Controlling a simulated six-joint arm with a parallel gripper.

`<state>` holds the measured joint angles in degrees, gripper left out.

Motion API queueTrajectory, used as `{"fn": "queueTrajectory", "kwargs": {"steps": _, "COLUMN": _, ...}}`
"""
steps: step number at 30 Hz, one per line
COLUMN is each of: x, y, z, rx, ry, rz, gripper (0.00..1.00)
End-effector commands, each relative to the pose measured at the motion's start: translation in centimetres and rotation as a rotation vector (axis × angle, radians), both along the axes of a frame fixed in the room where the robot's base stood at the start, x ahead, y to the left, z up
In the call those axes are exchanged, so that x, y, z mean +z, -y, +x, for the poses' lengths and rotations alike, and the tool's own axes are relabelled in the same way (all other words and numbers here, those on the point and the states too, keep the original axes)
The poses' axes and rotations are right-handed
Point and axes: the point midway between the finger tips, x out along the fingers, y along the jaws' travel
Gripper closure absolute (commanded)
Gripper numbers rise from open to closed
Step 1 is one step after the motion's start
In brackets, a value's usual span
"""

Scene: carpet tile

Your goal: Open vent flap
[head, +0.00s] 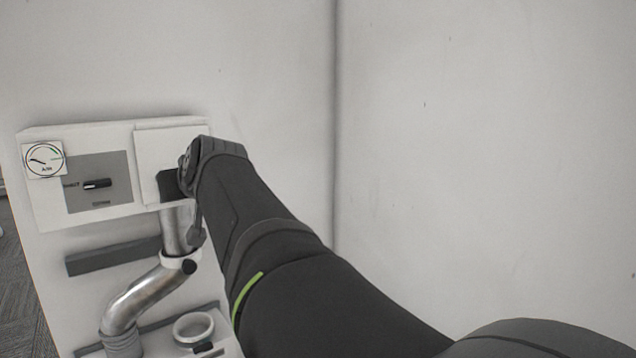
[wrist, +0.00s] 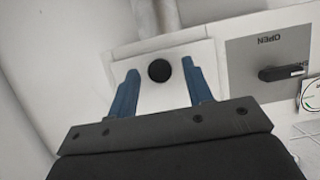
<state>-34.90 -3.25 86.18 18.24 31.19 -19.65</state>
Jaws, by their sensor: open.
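The vent flap is a white square plate (head: 155,150) at the right end of the white wall panel. It lies flat against the panel in the head view, partly hidden by my arm. In the wrist view the flap (wrist: 150,108) carries a round black knob (wrist: 160,70). My gripper (wrist: 160,88) is open, with its blue fingers on either side of the knob and clear of it. In the head view the fingers are hidden behind my wrist.
Left of the flap, a grey plate holds a black switch handle (head: 97,184), labelled OPEN in the wrist view. A round gauge (head: 44,160) sits at the panel's left end. Below are a grey bar (head: 112,256), a metal pipe (head: 143,295) and a white ring (head: 194,328). The right wall is bare.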

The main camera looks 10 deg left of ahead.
Motion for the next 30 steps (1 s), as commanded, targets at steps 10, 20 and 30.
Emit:
{"fn": "queueTrajectory", "kwargs": {"steps": 10, "x": 0.0, "y": 0.0, "z": 0.0, "rx": 0.000, "ry": 0.000, "rz": 0.000, "gripper": 1.00}}
{"fn": "queueTrajectory", "kwargs": {"steps": 20, "x": 0.3, "y": 0.3, "z": -0.3, "rx": 0.000, "ry": -0.023, "rz": -0.025, "gripper": 1.00}}
{"fn": "queueTrajectory", "kwargs": {"steps": 30, "x": 1.8, "y": 1.8, "z": -1.8, "rx": -0.001, "ry": -0.170, "rz": -0.172, "gripper": 1.00}}
